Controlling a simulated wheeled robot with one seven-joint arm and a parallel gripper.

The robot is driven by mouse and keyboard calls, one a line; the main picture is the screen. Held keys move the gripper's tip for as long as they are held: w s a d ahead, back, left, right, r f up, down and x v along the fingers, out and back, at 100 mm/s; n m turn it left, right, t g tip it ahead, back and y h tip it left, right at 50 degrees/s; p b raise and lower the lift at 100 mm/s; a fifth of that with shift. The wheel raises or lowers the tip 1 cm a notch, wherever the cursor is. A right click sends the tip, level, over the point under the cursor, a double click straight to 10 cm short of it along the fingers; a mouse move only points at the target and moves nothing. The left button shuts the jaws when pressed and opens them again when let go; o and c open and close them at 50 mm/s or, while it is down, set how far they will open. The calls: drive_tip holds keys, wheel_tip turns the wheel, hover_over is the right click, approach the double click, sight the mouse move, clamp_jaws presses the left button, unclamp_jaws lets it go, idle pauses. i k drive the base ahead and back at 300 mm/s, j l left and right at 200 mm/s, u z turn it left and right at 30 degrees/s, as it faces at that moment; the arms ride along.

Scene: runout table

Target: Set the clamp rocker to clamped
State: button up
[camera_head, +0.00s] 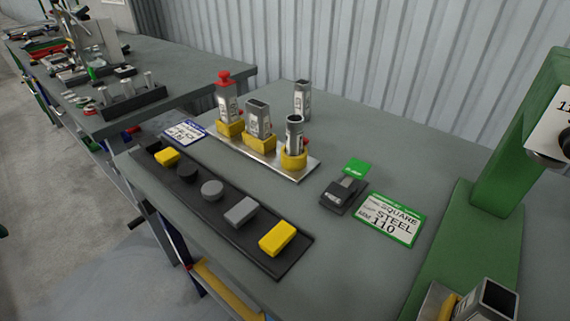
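A small black rocker unit (344,194) sits on the grey tabletop, right of the middle. It looks like the clamp rocker. Its grey top piece slopes, with a small lettered plate on the near side. A small green plate (356,168) lies at its far end. The lettering on both is too small to read, so I cannot tell which position the rocker is in. Nothing touches it. My gripper is not in view.
A green stand (490,210) rises at right; a square tube (490,302) is below. Yellow-socketed tubes (259,121) stand behind left. A black tray (215,212) holds several blocks.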

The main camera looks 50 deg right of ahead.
sight(336, 194)
drive_tip(key=l+z, duration=0.1)
drive_tip(key=z, duration=1.3)
